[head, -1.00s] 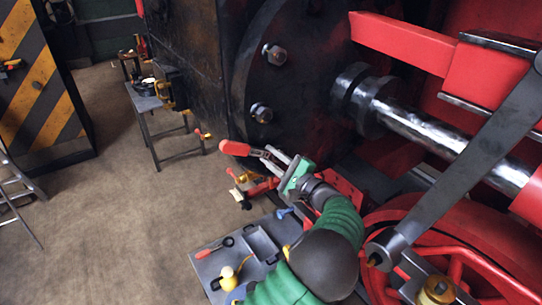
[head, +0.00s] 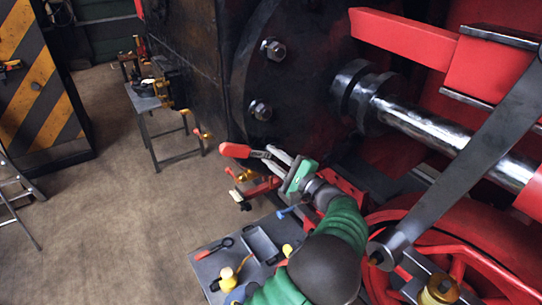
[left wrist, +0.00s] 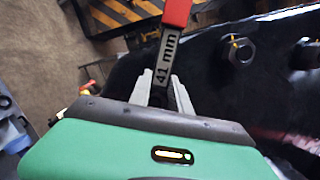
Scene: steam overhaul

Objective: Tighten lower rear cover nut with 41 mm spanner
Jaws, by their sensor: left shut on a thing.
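The 41 mm spanner (head: 236,150) has a red end and a grey shank, and the "41 mm" mark reads clearly in the left wrist view (left wrist: 166,57). My left gripper (head: 279,158) is shut on it; its two grey fingers (left wrist: 163,95) close around the shank. Two nuts show on the dark round cover (head: 310,90) in the head view: an upper one (head: 273,49) and a lower one (head: 260,110). The spanner appears below the lower nut and apart from it. My right gripper is not in view.
A small workbench (head: 147,103) stands at the back left. The piston rod (head: 440,135) and red wheel (head: 490,270) crowd the right. The floor at left is mostly open.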

